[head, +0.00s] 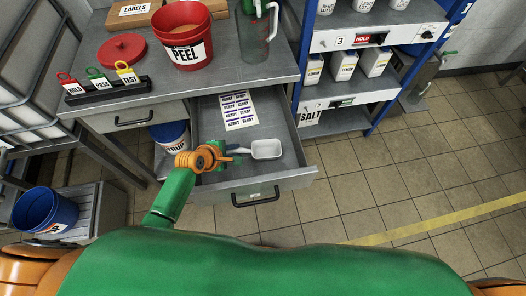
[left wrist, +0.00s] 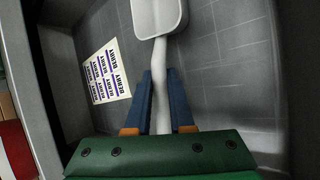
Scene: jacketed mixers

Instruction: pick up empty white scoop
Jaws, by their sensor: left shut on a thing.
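The white scoop (head: 266,149) is in the open drawer (head: 301,172), near its front. Its bowl looks empty. In the left wrist view the scoop's bowl (left wrist: 157,14) is at the top and its handle runs down between the blue fingers. My left gripper (head: 232,151) is shut on the handle, low in the drawer. It also shows in the left wrist view (left wrist: 160,92). I cannot tell whether the scoop touches the drawer floor. My right gripper is not in view.
A sheet of BERRY labels (head: 239,111) lies behind the scoop in the drawer. On the table above stand a red PEEL bucket (head: 187,40), a clear jug (head: 256,36), a red lid (head: 121,49) and a tag rack (head: 107,90). A blue shelf (head: 305,60) stands to the right.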

